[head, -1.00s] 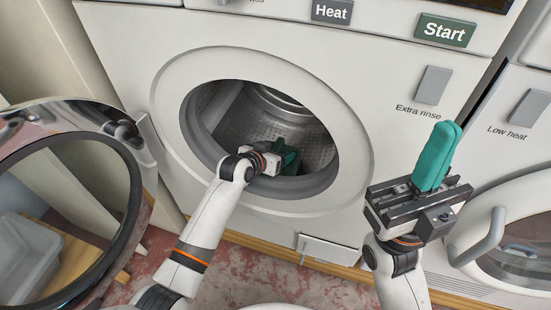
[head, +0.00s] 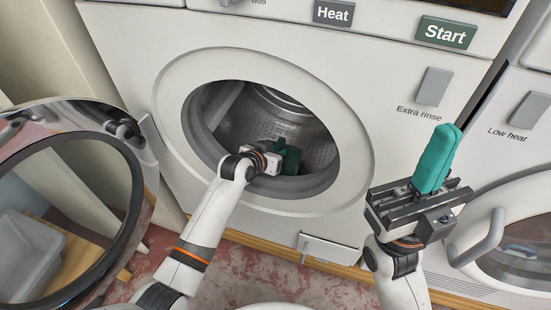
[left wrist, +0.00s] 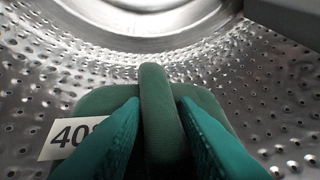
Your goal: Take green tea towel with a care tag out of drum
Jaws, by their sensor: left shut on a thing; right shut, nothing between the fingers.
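The green tea towel (left wrist: 160,110) lies in the drum (head: 262,117), bunched up into a fold in the left wrist view. A white care tag (left wrist: 72,136) printed "40" sticks out at its left. My left gripper (left wrist: 160,140) reaches into the drum, its teal fingers on both sides of the fold, shut on it. In the head view the left gripper (head: 277,160) is at the drum's lower part, with the towel (head: 290,158) a dark green patch beside it. My right gripper (head: 437,160) is shut and empty, pointing up, outside in front of the machine.
The round door (head: 134,175) stands open at the left, with a grey bin (head: 28,255) visible through it. The drum opening's rim (head: 343,150) surrounds my left arm. A second machine's door handle (head: 487,240) is near my right gripper.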

